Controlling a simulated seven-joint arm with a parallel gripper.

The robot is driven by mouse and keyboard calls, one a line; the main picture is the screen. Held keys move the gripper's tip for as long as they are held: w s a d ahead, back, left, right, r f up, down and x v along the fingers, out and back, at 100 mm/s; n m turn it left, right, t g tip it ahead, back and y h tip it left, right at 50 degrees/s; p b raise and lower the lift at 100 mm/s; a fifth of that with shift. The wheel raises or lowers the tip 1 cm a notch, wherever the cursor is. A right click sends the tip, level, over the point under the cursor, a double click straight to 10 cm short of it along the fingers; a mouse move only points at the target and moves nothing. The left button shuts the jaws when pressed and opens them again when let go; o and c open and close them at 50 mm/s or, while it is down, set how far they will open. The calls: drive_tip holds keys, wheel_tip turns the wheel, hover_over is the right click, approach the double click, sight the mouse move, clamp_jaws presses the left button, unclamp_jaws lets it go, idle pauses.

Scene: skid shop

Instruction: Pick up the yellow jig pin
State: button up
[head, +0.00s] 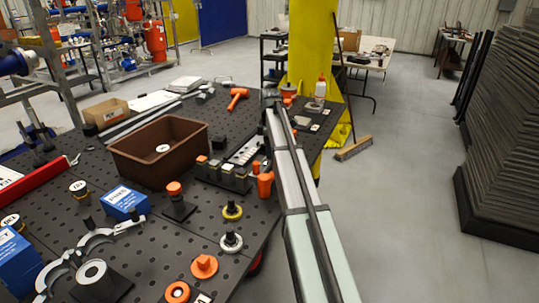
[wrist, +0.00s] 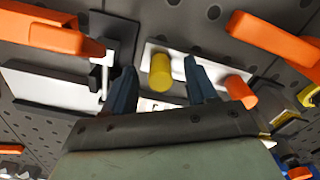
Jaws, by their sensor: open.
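The yellow jig pin (wrist: 160,73) is a short yellow cylinder standing on a pale strip in the wrist view. My gripper (wrist: 161,84) is open, with one dark finger on each side of the pin in the picture. Gaps show between the pin and both fingers, and I see no contact. How far the fingertips are from the pin in depth is hard to tell. In the head view, I cannot make out this pin, and my arm covers part of the table there.
An orange peg (wrist: 240,92) stands right of the fingers on the strip. Orange-handled clamps (wrist: 62,36) and (wrist: 275,38) flank the area. In the head view, a brown bin (head: 125,163) and several knobs crowd the dark perforated table (head: 150,235). An orange mallet (head: 237,96) lies behind.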

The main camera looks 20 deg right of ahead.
drive_tip(key=shift+f, duration=0.75)
clamp_jaws()
drive_tip(key=shift+r, duration=0.15)
